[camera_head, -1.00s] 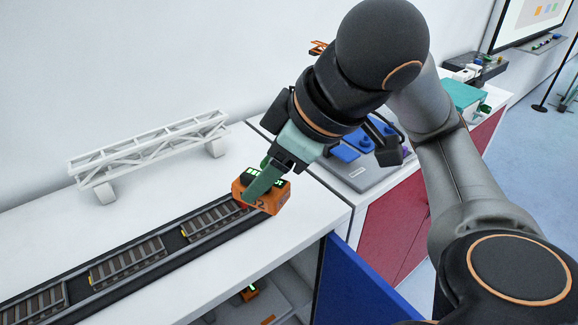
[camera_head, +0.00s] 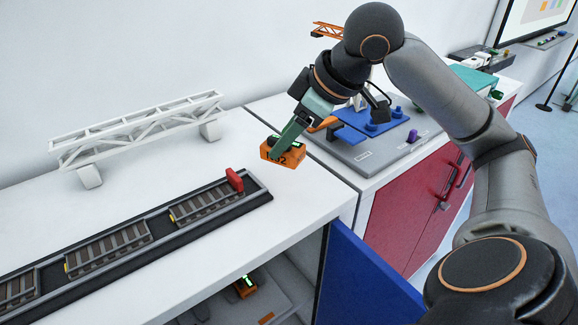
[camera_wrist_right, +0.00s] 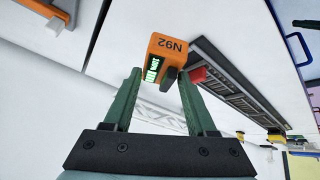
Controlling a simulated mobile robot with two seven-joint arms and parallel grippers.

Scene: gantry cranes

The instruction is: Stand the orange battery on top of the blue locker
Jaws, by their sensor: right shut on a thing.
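The orange battery (camera_head: 275,154) has a dark top with a green lit display, and it also shows in the right wrist view (camera_wrist_right: 168,46). My right gripper (camera_head: 288,143), with green fingers, is shut on it. The battery is near the right end of the white counter, past the track's end, and seems to be off the surface; the height is hard to tell. The open blue door (camera_head: 365,272) belongs to the cabinet under this counter, which I take as the blue locker. A second orange battery (camera_head: 245,288) sits inside that cabinet. My left gripper is not in view.
A dark track (camera_head: 110,245) with a red end block (camera_head: 235,180) runs along the counter. A white truss bridge (camera_head: 140,130) stands behind it. A grey board with blue parts (camera_head: 365,150) lies on the neighbouring red-door cabinet (camera_head: 405,210). The counter's front right part is bare.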

